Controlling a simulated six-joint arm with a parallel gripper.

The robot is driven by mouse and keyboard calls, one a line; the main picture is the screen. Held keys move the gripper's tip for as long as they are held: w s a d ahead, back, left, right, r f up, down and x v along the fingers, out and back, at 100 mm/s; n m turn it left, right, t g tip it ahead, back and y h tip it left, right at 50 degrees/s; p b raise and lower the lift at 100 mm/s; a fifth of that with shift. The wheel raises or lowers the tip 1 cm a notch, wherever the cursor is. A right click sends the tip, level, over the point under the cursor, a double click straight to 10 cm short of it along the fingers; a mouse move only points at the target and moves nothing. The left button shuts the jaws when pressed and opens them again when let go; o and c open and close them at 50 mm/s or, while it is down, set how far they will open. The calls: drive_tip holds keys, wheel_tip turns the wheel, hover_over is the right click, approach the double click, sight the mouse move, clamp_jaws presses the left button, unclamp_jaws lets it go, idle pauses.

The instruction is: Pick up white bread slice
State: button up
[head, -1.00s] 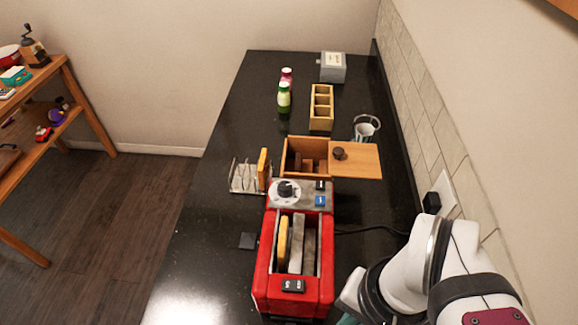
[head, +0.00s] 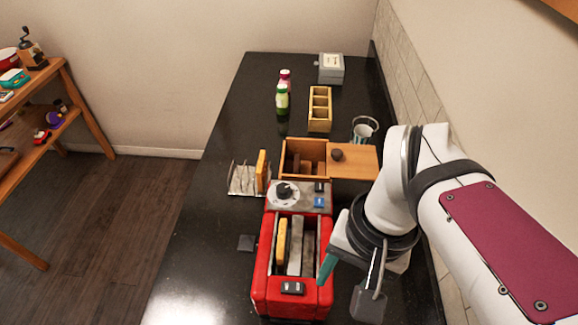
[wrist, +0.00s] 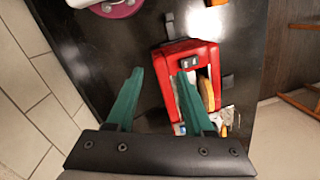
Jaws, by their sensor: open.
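A bread slice with a golden edge (head: 282,240) stands on edge in the left slot of the red toaster (head: 262,285). It also shows in the wrist view (wrist: 206,92), right of my fingers. Another golden-edged slice (head: 262,168) stands in the wire toast rack (head: 240,182). I cannot tell which one is the white bread. My gripper (head: 345,290) is open and empty at the toaster's right side, apart from both slices. In the wrist view my gripper (wrist: 158,76) has its green fingers spread, the right one overlapping the toaster.
A wooden box (head: 290,160) with brown pieces inside and its lid (head: 358,163) pushed right stands behind the toaster. A glass (head: 364,129), a divided wooden holder (head: 319,110), bottles (head: 282,100) and a grey box (head: 331,69) stand farther back. The tiled wall is close on the right.

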drive_tip(key=w+a+r+n, duration=0.2)
drive_tip(key=w+a+r, duration=0.1)
drive_tip(key=w, duration=0.3)
drive_tip(key=n+h, duration=0.1)
drive_tip(key=n, duration=0.1)
approach(282, 233)
drive_tip(key=shift+g, duration=0.3)
drive_tip(key=f, duration=1)
drive_tip(key=shift+s+a+f, duration=0.15)
drive_tip(key=shift+s+f, duration=0.05)
drive_tip(key=shift+s, duration=0.2)
drive_tip(key=shift+f, duration=0.15)
clamp_jaws()
